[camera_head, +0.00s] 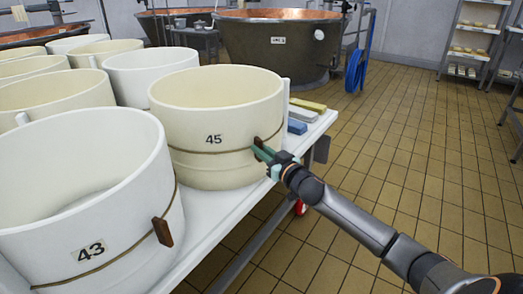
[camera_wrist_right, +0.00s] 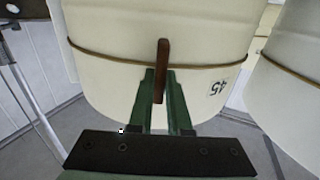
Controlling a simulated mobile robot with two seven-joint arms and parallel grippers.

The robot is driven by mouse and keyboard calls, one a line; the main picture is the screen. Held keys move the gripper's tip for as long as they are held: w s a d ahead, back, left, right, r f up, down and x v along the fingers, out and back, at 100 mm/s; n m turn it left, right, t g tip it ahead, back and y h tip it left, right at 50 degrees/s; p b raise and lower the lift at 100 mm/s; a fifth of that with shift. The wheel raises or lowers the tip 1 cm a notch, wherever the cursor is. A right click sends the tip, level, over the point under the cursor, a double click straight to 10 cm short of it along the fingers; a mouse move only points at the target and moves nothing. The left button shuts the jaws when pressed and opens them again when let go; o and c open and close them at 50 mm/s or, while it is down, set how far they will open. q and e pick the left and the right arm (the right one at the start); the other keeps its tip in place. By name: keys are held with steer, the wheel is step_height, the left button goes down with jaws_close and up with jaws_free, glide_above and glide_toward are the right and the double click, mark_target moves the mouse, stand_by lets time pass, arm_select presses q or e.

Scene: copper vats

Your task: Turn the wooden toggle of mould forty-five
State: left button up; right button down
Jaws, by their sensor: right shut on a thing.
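Mould forty-five (camera_head: 213,105), a cream round hoop with a "45" label (camera_head: 214,139) and a cord (camera_head: 200,152) around it, stands on the white table. Its brown wooden toggle (camera_head: 257,141) sits on the cord at the mould's right side. The toggle (camera_wrist_right: 162,57) stands near upright in the wrist view. My right gripper (camera_head: 262,151) reaches in from the lower right and is shut on the toggle. Its green fingers (camera_wrist_right: 160,75) lie on either side of the toggle in the wrist view. They hide part of the toggle in the head view. My left gripper is not in view.
Mould 43 (camera_head: 85,195), with its own toggle (camera_head: 162,232), stands nearer at the left. Several more moulds stand behind. Tiled floor (camera_head: 400,150) lies open at the right; a copper vat (camera_head: 270,50) stands beyond.

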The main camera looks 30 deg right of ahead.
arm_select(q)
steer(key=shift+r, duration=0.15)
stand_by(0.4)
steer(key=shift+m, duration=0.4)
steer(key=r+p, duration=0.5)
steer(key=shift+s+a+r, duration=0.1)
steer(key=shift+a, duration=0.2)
arm_select(e)
steer(key=n, duration=1.8)
steer(key=shift+a+f, duration=0.4)
steer(key=c, duration=0.9)
jaws_free()
steer(key=shift+o, duration=0.2)
